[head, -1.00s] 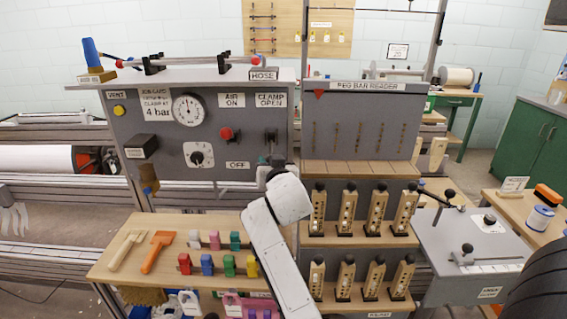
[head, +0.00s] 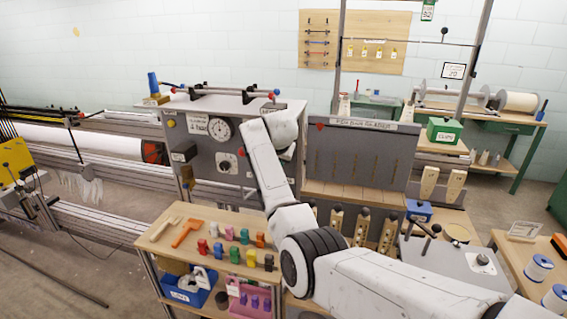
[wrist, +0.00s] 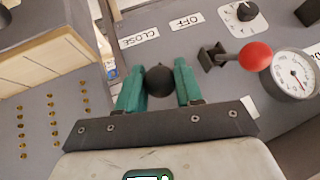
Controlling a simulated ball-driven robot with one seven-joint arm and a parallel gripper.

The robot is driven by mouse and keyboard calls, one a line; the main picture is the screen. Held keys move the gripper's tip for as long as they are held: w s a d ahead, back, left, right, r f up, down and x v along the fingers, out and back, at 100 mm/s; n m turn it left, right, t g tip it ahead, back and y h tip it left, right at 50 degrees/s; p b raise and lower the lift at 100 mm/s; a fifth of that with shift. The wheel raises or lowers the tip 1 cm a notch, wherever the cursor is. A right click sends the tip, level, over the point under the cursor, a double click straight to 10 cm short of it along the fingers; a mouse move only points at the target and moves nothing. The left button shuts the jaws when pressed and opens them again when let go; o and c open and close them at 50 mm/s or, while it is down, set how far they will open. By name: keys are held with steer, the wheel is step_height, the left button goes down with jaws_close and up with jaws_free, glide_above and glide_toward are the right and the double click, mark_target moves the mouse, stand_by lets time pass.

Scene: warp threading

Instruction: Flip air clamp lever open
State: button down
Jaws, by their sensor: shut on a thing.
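The air clamp lever's round black knob (wrist: 159,82) sits between the two green fingers in the wrist view. My gripper (wrist: 159,70) is shut on it. The lever's stem and pivot are hidden behind the knob and fingers. A white CLOSE label (wrist: 139,38) lies on the grey panel just beyond the fingers. In the head view my arm covers the lever and my fingers, in front of the right part of the control panel (head: 205,150).
Beside my gripper in the wrist view is a red-knobbed lever (wrist: 255,56) by the OFF label (wrist: 187,21). A pressure gauge (wrist: 295,75) is farther right. The reed rack (head: 355,155) stands right of the panel. Colored clips (head: 215,248) lie on the bench below.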

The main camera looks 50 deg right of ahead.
steer(key=shift+w+d+r+g+y+p, duration=0.15)
steer(key=shift+d+r+g+y+p, duration=0.15)
steer(key=shift+r+y+p, duration=0.25)
steer(key=c, duration=0.8)
jaws_free()
steer(key=shift+o, duration=0.2)
steer(key=b+v, duration=0.2)
steer(key=v, duration=0.8)
steer(key=shift+r, duration=0.35)
